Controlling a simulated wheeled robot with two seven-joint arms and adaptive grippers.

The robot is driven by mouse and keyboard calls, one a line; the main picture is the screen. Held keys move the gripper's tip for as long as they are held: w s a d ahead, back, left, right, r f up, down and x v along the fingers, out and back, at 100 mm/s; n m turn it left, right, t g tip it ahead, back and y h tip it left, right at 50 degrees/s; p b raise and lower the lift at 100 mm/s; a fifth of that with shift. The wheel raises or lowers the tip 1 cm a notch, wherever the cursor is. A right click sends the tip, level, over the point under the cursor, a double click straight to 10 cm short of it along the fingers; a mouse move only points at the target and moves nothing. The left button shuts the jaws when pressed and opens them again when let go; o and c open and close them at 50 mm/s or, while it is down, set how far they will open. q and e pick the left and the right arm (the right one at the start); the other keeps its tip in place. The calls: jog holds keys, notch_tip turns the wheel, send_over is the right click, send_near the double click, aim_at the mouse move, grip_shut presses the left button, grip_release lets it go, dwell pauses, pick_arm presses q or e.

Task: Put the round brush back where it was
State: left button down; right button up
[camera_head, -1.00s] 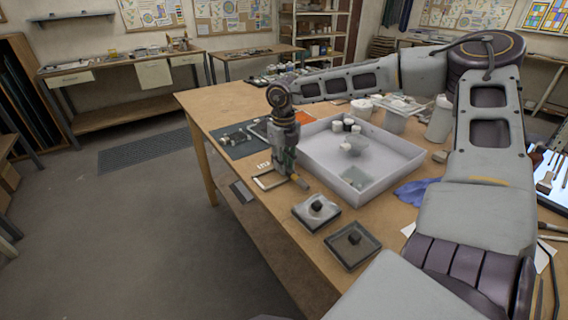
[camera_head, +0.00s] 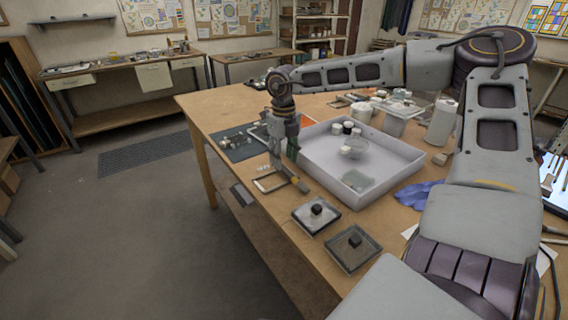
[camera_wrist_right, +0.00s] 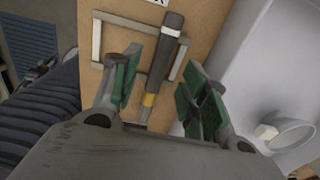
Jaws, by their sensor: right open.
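In the right wrist view the right gripper's green-padded fingers (camera_wrist_right: 160,95) are open, one on each side of the brush, with gaps visible. My left gripper is not in view.
A large white tray (camera_head: 399,163) holding small jars stands right of the gripper. Two small square dishes with dark knobs, one (camera_head: 316,214) and another (camera_head: 352,247), are in front. A dark mat (camera_head: 238,144) lies behind. A blue cloth (camera_head: 416,194) lies right of the tray.

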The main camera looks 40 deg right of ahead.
notch_tip(320, 180, up, 8)
jog(key=shift+r, duration=0.2)
dwell(0.8)
notch_tip(320, 180, up, 9)
jog(key=p, duration=0.9)
jog(key=shift+r+p, duration=0.5)
jog(key=shift+p, duration=0.05)
